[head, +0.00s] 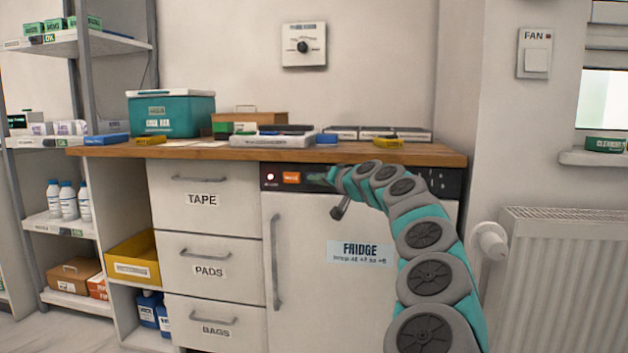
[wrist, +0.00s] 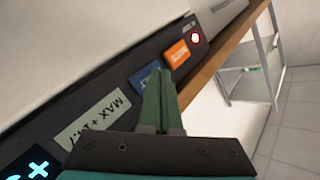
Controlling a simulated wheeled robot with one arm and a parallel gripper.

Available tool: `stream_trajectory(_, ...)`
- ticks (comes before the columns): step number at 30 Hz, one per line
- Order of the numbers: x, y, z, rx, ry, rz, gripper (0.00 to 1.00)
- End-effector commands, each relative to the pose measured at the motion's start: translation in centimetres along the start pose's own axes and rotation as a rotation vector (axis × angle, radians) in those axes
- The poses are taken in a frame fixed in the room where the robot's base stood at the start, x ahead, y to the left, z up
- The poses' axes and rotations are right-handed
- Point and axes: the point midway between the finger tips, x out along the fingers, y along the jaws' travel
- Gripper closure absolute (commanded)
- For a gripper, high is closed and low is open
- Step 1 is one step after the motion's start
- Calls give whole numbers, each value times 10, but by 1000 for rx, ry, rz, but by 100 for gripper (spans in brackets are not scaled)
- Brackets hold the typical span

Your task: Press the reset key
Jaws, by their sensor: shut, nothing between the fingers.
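The fridge's black control panel (head: 440,182) runs under the worktop and also shows in the wrist view (wrist: 118,82). It has an orange key (head: 291,177), seen close in the wrist view (wrist: 177,53), with a lit red lamp (wrist: 195,38) beside it. A blue key (wrist: 144,78) lies between the orange key and a pale "MAX" label (wrist: 92,119); its lettering is partly hidden by my fingers. I cannot read which key says reset. My gripper (wrist: 160,74) is shut and empty, its tips in front of the panel by the blue key; contact cannot be told.
The white fridge door (head: 310,290) is below the panel, beside labelled drawers (head: 200,225). The wooden worktop (head: 440,154) overhangs closely above and bears boxes and trays. A radiator (head: 560,270) stands to the right of my arm. A shelf rack (head: 85,100) stands at the left.

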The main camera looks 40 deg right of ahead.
Motion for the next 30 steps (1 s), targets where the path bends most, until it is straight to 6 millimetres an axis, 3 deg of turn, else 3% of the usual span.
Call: stream_trajectory(30,4,4,-2,0,-1,0,100)
